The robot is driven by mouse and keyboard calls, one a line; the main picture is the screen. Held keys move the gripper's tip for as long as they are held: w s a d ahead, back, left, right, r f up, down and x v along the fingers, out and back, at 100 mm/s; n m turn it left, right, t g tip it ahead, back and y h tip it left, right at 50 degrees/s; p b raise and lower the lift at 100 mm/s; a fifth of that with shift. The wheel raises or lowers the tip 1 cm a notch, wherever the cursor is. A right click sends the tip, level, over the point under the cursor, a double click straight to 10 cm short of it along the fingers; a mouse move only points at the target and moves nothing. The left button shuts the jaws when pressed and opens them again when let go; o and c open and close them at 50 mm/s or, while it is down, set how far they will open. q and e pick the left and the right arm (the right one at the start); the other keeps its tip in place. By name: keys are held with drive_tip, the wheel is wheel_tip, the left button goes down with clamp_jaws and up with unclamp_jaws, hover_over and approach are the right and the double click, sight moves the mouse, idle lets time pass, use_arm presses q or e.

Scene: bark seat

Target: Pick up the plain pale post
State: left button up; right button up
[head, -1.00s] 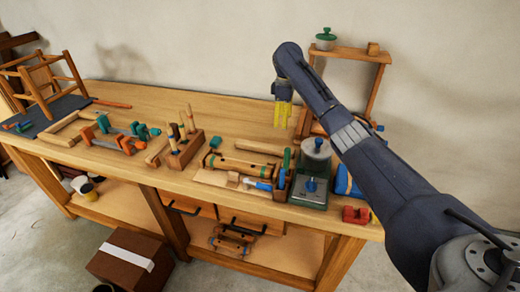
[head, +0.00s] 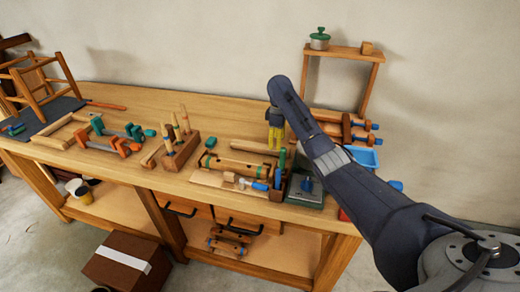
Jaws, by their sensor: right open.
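A plain pale post (head: 253,146) lies on the workbench top, behind a thicker wooden piece with green bands (head: 238,164). The right end of the post is beside my right gripper (head: 275,146) and partly hidden by it. The right gripper points down with its yellow fingers open, at the post's right end. I cannot tell if the fingers touch it or how far above the bench they are. My left gripper is not in view.
A rack of upright sticks (head: 180,148) stands left of the post. Orange and green clamps (head: 116,140) lie farther left. A green-based scale (head: 304,192) and a blue tray (head: 365,158) are by my right arm. Bare bench top (head: 215,118) lies behind.

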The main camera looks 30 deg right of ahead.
drive_tip(key=shift+s+f, duration=0.1)
drive_tip(key=shift+f, duration=2.05)
clamp_jaws()
